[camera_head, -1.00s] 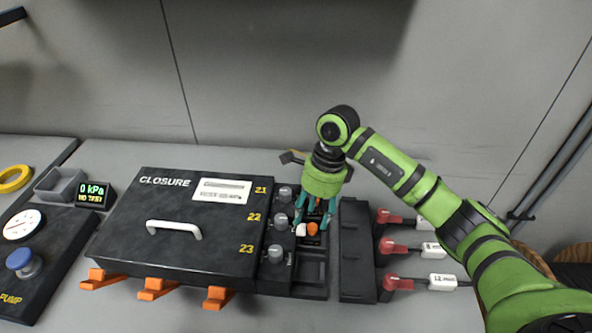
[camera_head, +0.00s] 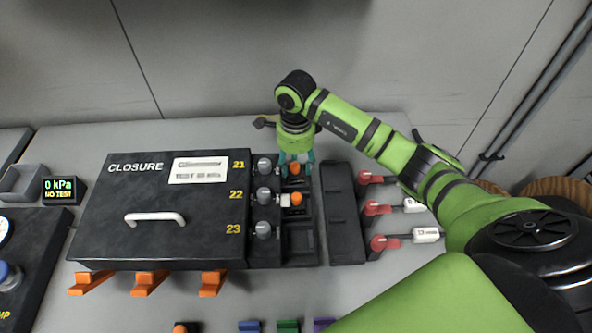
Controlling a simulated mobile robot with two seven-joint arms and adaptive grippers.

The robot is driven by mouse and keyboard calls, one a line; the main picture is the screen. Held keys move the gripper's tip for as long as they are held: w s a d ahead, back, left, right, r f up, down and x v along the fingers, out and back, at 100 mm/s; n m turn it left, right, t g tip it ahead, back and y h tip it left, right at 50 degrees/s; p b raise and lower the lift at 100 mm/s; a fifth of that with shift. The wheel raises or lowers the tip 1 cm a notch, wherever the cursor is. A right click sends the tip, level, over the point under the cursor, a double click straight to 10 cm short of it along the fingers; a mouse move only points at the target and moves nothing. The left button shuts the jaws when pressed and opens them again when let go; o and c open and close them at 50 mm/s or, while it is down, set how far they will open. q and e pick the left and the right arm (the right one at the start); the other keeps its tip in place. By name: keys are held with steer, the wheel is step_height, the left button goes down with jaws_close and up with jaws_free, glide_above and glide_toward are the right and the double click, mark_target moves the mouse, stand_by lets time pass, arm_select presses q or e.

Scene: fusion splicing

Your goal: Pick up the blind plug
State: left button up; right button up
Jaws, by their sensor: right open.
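My right gripper (camera_head: 296,160) is open, pointing down over the tray (camera_head: 300,258) right of the closure, at the row by number 21. A small orange plug (camera_head: 295,169) shows between its teal fingers; I cannot tell whether they touch it. Which of the two is the blind plug I cannot tell. The front compartment looks empty. My left gripper is not in view.
The black closure box (camera_head: 150,243) with a white handle (camera_head: 155,218) stands left of the tray. Grey knobs (camera_head: 263,197) line the tray's left side. A dark block (camera_head: 342,215) and red connectors (camera_head: 378,208) stand to the right. Coloured pieces (camera_head: 288,326) lie at the front edge.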

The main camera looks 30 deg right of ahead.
steer(key=shift+c, duration=0.8)
jaws_close()
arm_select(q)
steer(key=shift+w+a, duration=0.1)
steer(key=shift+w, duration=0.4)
